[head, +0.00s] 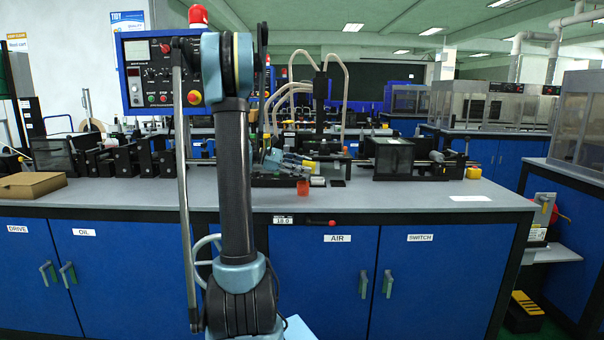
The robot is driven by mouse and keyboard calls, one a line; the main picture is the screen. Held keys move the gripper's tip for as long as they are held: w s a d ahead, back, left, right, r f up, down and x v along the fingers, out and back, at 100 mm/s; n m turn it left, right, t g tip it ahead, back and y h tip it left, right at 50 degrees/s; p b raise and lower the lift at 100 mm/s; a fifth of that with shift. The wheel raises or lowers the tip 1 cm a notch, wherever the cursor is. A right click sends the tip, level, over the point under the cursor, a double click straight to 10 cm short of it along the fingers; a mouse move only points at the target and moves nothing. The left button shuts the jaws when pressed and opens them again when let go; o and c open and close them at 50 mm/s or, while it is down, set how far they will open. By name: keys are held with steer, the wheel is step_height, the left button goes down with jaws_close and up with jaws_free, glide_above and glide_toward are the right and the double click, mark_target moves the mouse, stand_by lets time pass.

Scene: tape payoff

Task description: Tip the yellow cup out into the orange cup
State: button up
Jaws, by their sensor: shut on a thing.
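The small orange cup (303,187) stands upright on the grey bench top, near the middle of the picture. A small yellow cup (311,167) shows just above and slightly right of it. My gripper (301,163) is small and partly lost against the dark machinery; it is shut on the yellow cup. The yellow cup's exact tilt and what is inside either cup are too small to tell.
Dark machinery (395,158) stands behind and right of the cups. Another yellow object (473,173) sits farther right on the bench (400,198). A cardboard box (32,186) lies at the left. The front strip of the bench is mostly clear, with a white sheet (470,198) at right.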

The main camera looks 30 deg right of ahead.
steer(key=shift+r, duration=1.7)
steer(key=shift+s, duration=0.1)
